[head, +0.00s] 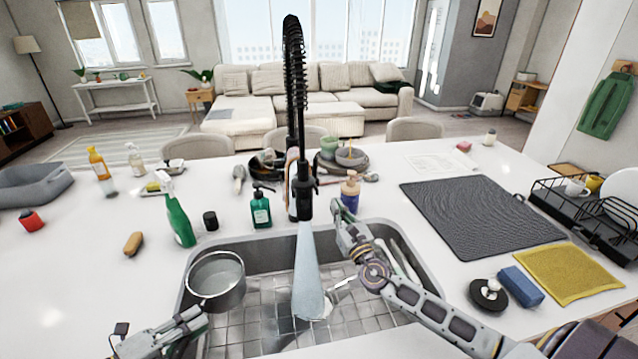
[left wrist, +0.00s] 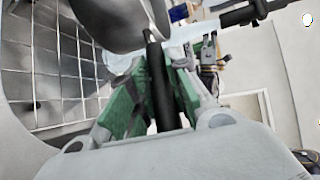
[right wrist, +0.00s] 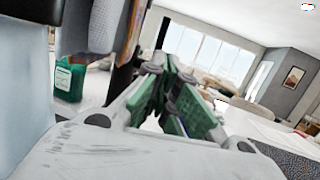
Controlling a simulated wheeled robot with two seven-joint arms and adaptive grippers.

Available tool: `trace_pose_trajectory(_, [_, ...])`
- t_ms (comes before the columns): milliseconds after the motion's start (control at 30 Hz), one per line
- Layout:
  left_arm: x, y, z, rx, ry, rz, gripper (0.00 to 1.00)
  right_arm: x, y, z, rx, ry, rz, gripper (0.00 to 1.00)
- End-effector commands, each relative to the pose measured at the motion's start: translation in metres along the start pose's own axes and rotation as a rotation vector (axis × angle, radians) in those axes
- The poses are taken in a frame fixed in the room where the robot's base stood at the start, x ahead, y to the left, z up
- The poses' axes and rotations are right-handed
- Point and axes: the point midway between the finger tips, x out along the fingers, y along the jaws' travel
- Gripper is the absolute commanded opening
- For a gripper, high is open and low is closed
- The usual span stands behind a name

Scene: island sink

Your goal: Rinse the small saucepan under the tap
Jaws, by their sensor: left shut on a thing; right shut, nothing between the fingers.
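The small saucepan (head: 217,303) is a grey metal pan held over the left edge of the sink (head: 262,243), left of the water stream. It looks roughly level, and its inside shows a pale, possibly wet surface. My left gripper (head: 197,322) is shut on its dark handle (left wrist: 156,80); the pan's body (left wrist: 105,12) shows above the green finger pads in the left wrist view. The black spring tap (head: 294,95) is running, and a broad stream (head: 307,270) falls into the sink. My right gripper (head: 340,212) is shut and empty just right of the tap's base.
A teal soap bottle (head: 261,208) and green spray bottle (head: 179,221) stand behind and left of the sink. A purple-and-tan bottle (head: 350,192) is close to my right gripper. Stacked dishes (head: 341,160) stand behind. A dark drying mat (head: 470,215) lies right.

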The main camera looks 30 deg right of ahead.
Motion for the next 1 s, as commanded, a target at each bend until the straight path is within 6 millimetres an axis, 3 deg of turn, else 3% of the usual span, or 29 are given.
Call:
trace_pose_trajectory(633, [0.001,0.003,0.000,0.003,-0.001,-0.003,0.00,0.000,0.000,-0.003,0.000,0.000,0.000,0.00])
trace_pose_trajectory(1000, [0.000,-0.001,0.000,0.003,-0.001,-0.003,0.00,0.011,0.000,-0.003,0.000,-0.001,0.000,0.00])
